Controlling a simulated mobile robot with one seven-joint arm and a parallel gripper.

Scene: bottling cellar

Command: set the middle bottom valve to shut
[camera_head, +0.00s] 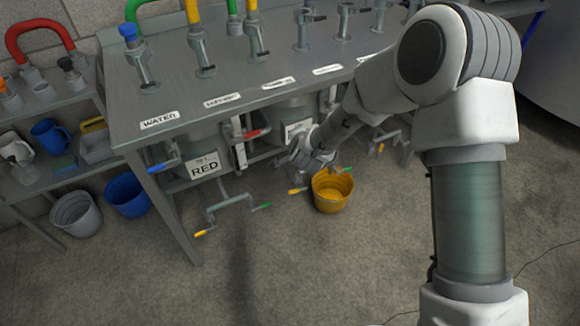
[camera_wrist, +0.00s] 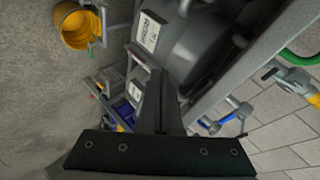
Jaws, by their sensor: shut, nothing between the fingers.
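The middle bottom valve shows in the head view under the middle tank, with a yellow-tipped end (camera_head: 297,191) at left and a green-tipped end (camera_head: 345,169) at right. Its centre is hidden behind my gripper (camera_head: 312,165). My gripper is shut and empty, close to this valve; I cannot tell whether it touches. In the wrist view the shut fingers (camera_wrist: 160,105) point up the picture at the dark tank (camera_wrist: 200,50), and valve pipework (camera_wrist: 103,22) shows at upper left. Which way the valve is set is not clear.
A yellow bucket (camera_head: 330,192) stands on the floor beneath the middle valve. The left bottom valve (camera_head: 232,208) juts out under the RED tank (camera_head: 205,167). The steel bench (camera_head: 180,95) with several taps is above. The floor in front is clear.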

